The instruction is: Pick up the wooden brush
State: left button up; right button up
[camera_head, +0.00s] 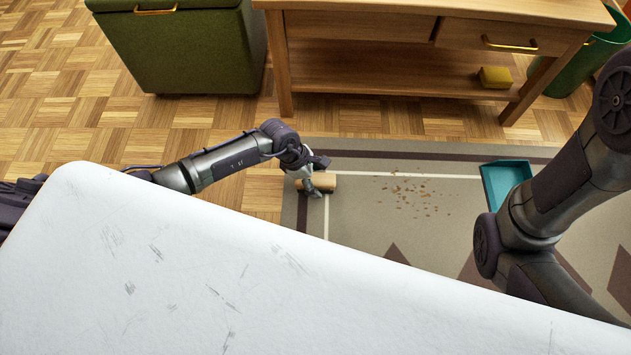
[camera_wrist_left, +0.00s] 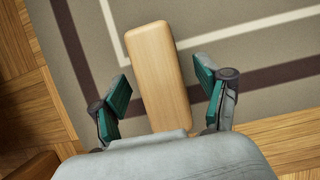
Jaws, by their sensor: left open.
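The wooden brush (camera_head: 322,181) lies on the rug near its left edge in the head view. In the left wrist view the brush (camera_wrist_left: 157,72) is a pale wooden block with rounded corners, and its near end is hidden by my wrist. My left gripper (camera_head: 314,191) is down at the brush. In the left wrist view the open fingers of my left gripper (camera_wrist_left: 164,100) stand on either side of the brush, with gaps between them and the wood. My right arm shows at the right of the head view, but its gripper is out of view.
Brown crumbs (camera_head: 415,195) are scattered on the rug (camera_head: 375,228). A teal dustpan (camera_head: 505,180) lies right of them, partly behind my right arm. A wooden table (camera_head: 395,72) with a yellow sponge (camera_head: 495,77) on its shelf, a green cabinet (camera_head: 180,50) and a green bin (camera_head: 575,65) stand behind.

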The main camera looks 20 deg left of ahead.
pick_arm(q)
jog(key=shift+f, duration=0.25)
dwell(0.3)
grip_shut()
jog(key=shift+r, duration=0.2)
